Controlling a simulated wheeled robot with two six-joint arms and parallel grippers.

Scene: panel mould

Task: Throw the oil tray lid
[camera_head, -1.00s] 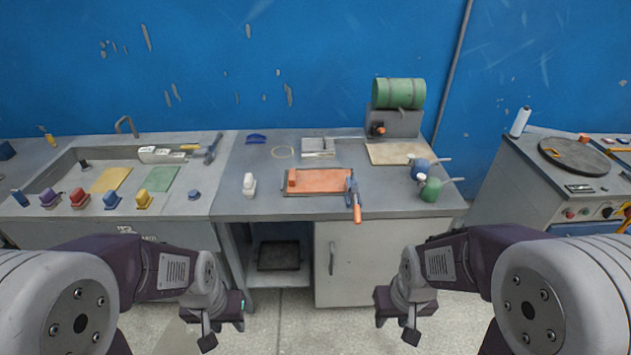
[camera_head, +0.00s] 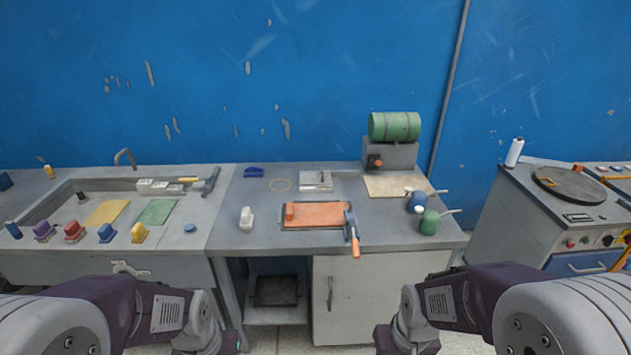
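An orange flat panel (camera_head: 318,215) with a small raised orange block at its left end lies in a shallow dark-edged tray on the middle workbench; it looks like the oil tray lid, though I cannot be certain. A blue tool with an orange handle (camera_head: 354,240) lies at its right end, over the bench's front edge. My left gripper (camera_head: 208,349) and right gripper (camera_head: 408,349) are low at the bottom edge, in front of the bench and well away from the panel. Their fingertips are cut off, so their opening is hidden.
A green drum on a grey stand (camera_head: 388,153) is at the back right. Blue and green oil cans (camera_head: 429,222) stand right of the panel. A white bottle (camera_head: 246,219) stands left of it. A sink bench (camera_head: 70,262) is left. A dark tray (camera_head: 277,291) sits on the low shelf.

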